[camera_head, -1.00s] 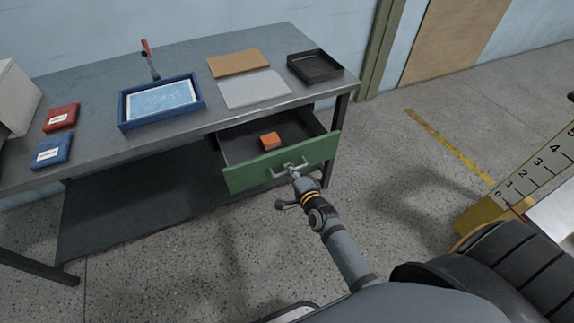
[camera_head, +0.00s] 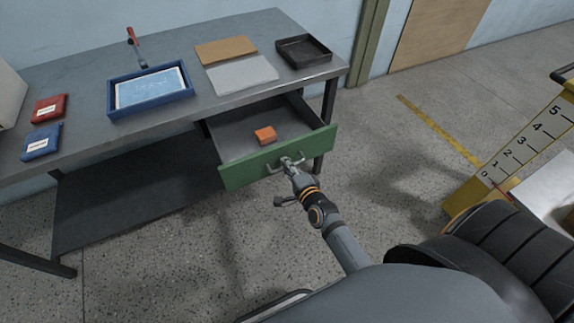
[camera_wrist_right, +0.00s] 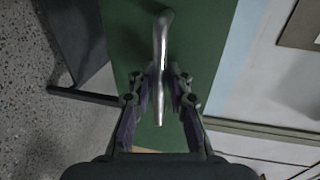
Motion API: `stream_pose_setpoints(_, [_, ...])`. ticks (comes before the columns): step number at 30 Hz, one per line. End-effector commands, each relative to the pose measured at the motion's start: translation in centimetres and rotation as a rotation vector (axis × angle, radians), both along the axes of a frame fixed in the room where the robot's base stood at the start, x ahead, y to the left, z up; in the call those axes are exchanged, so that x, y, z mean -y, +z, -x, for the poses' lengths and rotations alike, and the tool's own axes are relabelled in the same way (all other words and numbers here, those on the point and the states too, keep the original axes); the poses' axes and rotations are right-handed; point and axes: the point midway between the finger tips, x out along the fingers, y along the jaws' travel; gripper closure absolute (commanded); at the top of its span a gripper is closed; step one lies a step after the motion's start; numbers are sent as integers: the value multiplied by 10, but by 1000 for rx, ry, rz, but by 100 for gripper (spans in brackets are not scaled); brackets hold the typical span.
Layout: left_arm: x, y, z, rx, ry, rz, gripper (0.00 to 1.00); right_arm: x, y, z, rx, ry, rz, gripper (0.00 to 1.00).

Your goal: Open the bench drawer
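The bench drawer (camera_head: 240,174) has a green front and stands well out from under the grey bench. An orange block (camera_head: 265,135) lies inside it. My right gripper (camera_head: 290,167) is at the metal handle (camera_head: 272,168) on the drawer front. In the right wrist view the two fingers of my right gripper (camera_wrist_right: 160,92) are on either side of the handle (camera_wrist_right: 162,45), closed on the bar. The green front (camera_wrist_right: 130,60) lies behind it. My left gripper is not in either view.
On the bench top (camera_head: 85,80) are a blue tray (camera_head: 112,100), red and blue packets, a brown sheet (camera_head: 226,50), a grey sheet (camera_head: 242,74) and a black tray (camera_head: 303,50). A yellow cart (camera_head: 510,150) stands at the right. The floor in front is clear.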

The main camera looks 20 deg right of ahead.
Motion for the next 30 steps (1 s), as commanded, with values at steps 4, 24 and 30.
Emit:
stream_pose_setpoints(4, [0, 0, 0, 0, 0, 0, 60, 0, 0, 0, 0, 0, 0, 81])
stream_pose_setpoints(24, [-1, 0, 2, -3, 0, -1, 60, 2, 15, 71, -1, -1, 0, 81])
stream_pose_setpoints(30, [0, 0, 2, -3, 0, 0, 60, 2, 16, 74, -1, -1, 1, 81])
